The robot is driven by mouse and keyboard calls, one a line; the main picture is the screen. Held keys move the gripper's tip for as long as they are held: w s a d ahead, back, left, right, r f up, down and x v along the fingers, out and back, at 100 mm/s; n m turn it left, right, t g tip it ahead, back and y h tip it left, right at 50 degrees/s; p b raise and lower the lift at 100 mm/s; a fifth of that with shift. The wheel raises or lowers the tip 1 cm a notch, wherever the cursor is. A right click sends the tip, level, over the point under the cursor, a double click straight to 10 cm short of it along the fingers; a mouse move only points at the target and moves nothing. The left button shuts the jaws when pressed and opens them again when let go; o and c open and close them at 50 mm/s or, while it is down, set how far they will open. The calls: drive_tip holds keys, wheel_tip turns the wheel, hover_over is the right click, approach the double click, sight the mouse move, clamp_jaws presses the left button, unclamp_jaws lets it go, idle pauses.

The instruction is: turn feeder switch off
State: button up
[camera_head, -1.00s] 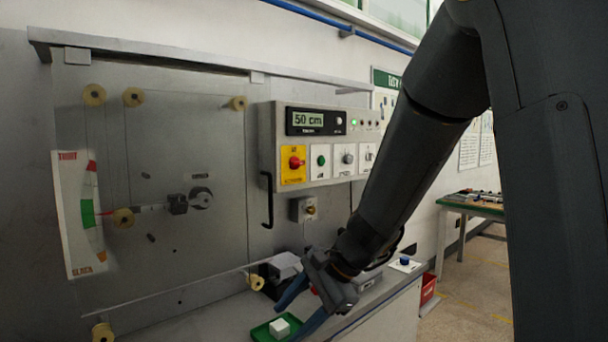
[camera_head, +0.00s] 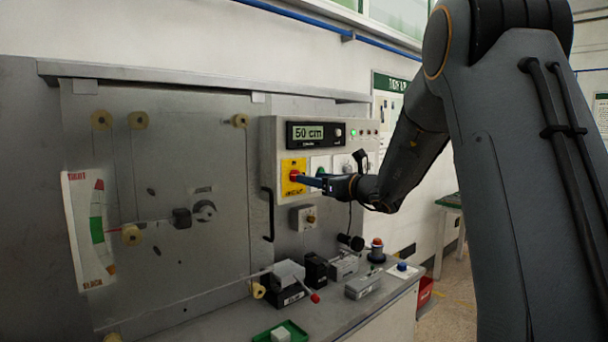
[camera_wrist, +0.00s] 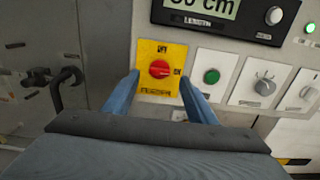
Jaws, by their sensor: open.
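The feeder switch is a red rotary knob (camera_wrist: 159,69) on a yellow plate (camera_wrist: 162,52), on the grey control box (camera_head: 268,150). In the wrist view the knob's white mark points right, towards the word at the plate's right edge; another label sits at the top. My gripper (camera_wrist: 159,80) is open, with one blue finger to the left of the knob and one to the right, both apart from it in the picture.
A green button (camera_wrist: 211,76) and a grey selector knob (camera_wrist: 264,86) sit right of the plate. A length display (camera_head: 315,133) reading 50 cm is above. A black handle (camera_head: 268,215) stands left of the box. The bench below holds several small devices and a green tray (camera_head: 262,336).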

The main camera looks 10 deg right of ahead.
drive_tip(key=p+x, duration=0.1)
drive_tip(key=x, duration=0.4)
drive_tip(key=c, duration=1.1)
